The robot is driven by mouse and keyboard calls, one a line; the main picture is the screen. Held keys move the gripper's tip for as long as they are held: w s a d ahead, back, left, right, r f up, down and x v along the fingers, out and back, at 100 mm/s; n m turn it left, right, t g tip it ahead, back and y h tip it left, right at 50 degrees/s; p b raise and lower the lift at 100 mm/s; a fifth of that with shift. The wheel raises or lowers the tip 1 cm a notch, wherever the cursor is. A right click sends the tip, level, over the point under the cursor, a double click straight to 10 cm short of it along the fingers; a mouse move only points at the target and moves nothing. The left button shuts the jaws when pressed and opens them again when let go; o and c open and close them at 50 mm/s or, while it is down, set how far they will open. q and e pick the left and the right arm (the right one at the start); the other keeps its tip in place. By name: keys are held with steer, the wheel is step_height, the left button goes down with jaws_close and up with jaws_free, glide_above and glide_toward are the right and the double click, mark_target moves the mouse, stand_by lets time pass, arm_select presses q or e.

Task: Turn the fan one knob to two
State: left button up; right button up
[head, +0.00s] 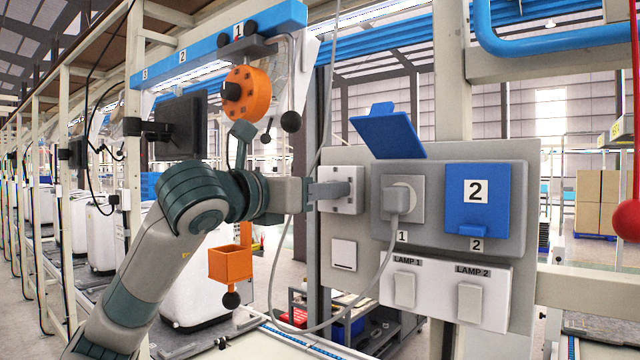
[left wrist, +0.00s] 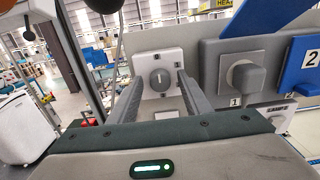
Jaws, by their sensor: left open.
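A grey round knob (left wrist: 160,79) sits on a white square plate in the left wrist view, with a light mark that looks roughly upright. Small dark labels surround it, too small to read. In the head view its white box (head: 349,204) is at the left end of the grey panel, and my gripper hides the knob. My left gripper (head: 332,189) points right at this box. In the left wrist view my open gripper (left wrist: 160,84) has one finger on each side of the knob, with gaps visible. I cannot tell whether the fingertips reach past the knob's face. My right gripper is not in view.
A grey plug (head: 398,198) sits in socket 1 under a raised blue cover (head: 388,131); its cable loops below my arm. A blue cover (head: 478,199) closes socket 2. Lamp switches (head: 405,290) are below. An orange wheel (head: 247,93) hangs above my forearm.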

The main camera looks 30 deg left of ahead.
arm_select(q)
steer(key=c, duration=1)
steer(key=shift+m+b, duration=0.3)
steer(key=shift+d+f+m+b, duration=0.15)
steer(key=shift+m+b, duration=1.4)
steer(key=shift+m, duration=4.25)
steer(key=shift+f+m+b, duration=0.15)
steer(key=shift+m+b, duration=1.4)
steer(key=shift+m, duration=4.25)
